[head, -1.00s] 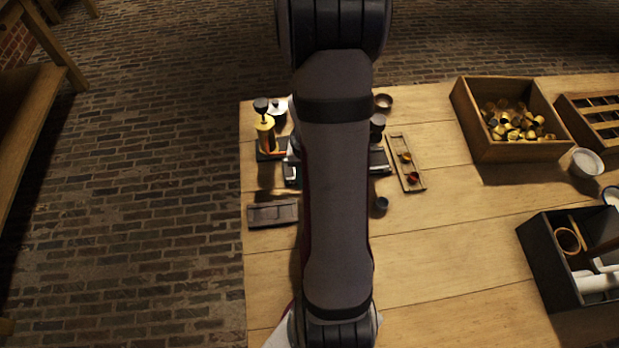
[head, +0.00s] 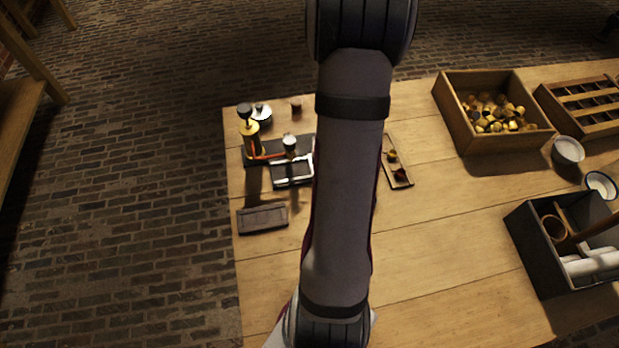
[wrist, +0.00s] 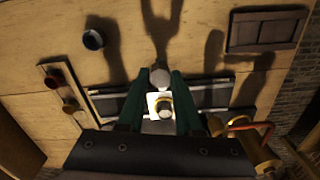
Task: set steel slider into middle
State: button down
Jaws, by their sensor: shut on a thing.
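My gripper (wrist: 160,108) shows in the wrist view with a dark green finger on each side. It is shut on the steel slider (wrist: 155,103), a pale block with a brass ring on it, and a round grey knob shows between the fingertips. The held piece is over the middle of the dark base with bright steel rails (wrist: 215,97). I cannot tell whether it touches the rails.
A brass cylinder (head: 250,138) with a red wire stands at the left. A dark slab (head: 262,218) lies in front. A narrow tray (head: 404,180), a box of brass caps (head: 452,115) and a dark crate (head: 530,258) are to the right. The table between is clear.

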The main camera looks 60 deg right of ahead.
jog(key=shift+s+d, duration=0.2)
jog(key=shift+d, duration=0.1)
jog(key=c, duration=0.6)
grip_release()
jog(key=shift+r, duration=0.1)
notch_tip(320, 180, up, 16)
jog(key=shift+f, duration=0.2)
